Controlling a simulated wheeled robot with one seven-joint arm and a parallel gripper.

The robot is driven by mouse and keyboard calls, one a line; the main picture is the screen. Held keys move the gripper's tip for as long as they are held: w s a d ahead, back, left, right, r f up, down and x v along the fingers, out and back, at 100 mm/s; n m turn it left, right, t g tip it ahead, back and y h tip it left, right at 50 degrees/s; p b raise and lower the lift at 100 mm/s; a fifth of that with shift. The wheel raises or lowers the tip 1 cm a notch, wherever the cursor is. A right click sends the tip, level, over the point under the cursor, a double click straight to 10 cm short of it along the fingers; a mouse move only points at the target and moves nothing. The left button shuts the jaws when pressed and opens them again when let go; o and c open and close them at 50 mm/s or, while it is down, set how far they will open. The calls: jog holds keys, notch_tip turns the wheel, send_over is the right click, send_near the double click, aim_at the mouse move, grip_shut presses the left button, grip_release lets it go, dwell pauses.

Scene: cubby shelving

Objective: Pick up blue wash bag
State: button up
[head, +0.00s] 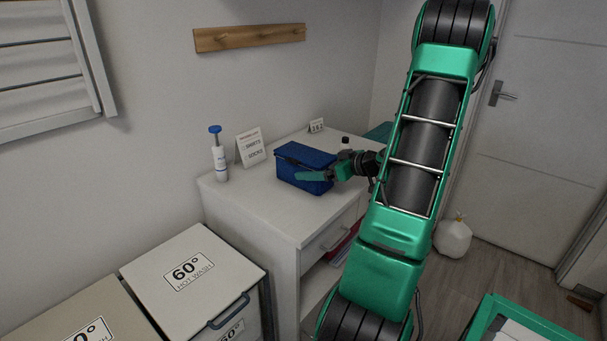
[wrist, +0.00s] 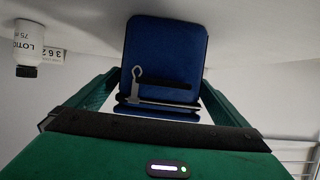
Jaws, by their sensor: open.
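The blue wash bag (head: 300,158) sits on top of the white cabinet, with a dark zip and a grey pull that show in the wrist view (wrist: 165,45). My gripper (head: 316,172) is at the bag's right end in the head view. Its jaws are open, and one green finger lies along the bag's near side. The other finger is hidden behind the bag there. In the wrist view my gripper (wrist: 163,77) has a finger on each side of the bag. I cannot tell whether either finger touches it.
A white bottle with a blue pump (head: 219,158) and a folded sign card (head: 250,147) stand left of the bag. A small number card (head: 316,125) and a dark cap (head: 345,140) are behind it. The cabinet top (head: 262,208) is clear in front.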

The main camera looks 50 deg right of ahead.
jog(key=x, duration=0.3)
jog(key=shift+w, duration=0.15)
jog(key=c, duration=1.2)
jog(key=shift+c, duration=0.6)
